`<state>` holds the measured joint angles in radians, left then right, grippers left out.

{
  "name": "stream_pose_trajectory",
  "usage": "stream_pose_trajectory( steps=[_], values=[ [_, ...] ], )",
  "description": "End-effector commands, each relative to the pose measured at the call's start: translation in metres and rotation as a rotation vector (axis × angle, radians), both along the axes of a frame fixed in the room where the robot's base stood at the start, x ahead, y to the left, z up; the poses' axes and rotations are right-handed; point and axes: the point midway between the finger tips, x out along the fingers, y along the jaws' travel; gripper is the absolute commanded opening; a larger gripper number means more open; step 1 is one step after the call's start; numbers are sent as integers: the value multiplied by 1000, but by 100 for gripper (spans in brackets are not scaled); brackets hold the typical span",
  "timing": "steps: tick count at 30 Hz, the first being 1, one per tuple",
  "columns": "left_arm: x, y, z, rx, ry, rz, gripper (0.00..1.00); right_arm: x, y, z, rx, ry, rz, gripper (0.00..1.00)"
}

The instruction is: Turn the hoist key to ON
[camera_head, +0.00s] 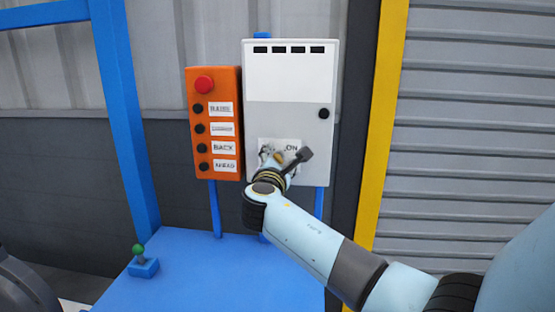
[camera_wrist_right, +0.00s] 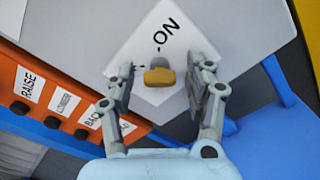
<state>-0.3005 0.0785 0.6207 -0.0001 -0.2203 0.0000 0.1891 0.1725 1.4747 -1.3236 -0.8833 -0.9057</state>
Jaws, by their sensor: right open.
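The hoist key (camera_wrist_right: 159,76) is a yellow-brown knob on a white label plate (camera_wrist_right: 150,50) on the light grey cabinet (camera_head: 290,75). Its grey round part shows just above it, toward the printed ON. In the head view the key area is largely hidden by my right gripper (camera_head: 277,158), with ON showing at its right. In the right wrist view my right gripper (camera_wrist_right: 160,80) is open, one finger on each side of the key. I see gaps between fingers and key. The lettering behind the left finger is mostly covered. My left gripper is not in view.
An orange button box (camera_head: 228,88) with a red button (camera_head: 204,84) and several black buttons stands close left of the cabinet. A blue bench (camera_head: 195,275) below carries a small green-knobbed control (camera_head: 143,265). A yellow post (camera_head: 388,110) and grey shutter (camera_head: 475,140) are at right.

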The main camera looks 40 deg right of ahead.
Motion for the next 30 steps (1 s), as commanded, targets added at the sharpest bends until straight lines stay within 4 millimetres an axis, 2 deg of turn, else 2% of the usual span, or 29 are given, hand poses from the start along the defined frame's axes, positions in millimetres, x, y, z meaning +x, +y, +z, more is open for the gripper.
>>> stream_pose_trajectory(
  steps=[4, 5, 17, 24, 30],
  values=[
    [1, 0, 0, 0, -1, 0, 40, 0, 0, 0, 0, 0, 0, 54],
    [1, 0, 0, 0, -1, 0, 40, 0, 0, 0, 0, 0, 0, 51],
    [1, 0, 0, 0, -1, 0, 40, 0, 0, 0, -1, 1, 0, 0],
    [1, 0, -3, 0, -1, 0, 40, 0, 0, -1, 11, -14, 0, 0],
    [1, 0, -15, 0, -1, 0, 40, 0, 0, -3, 61, -78, 1, 0]
  ],
)
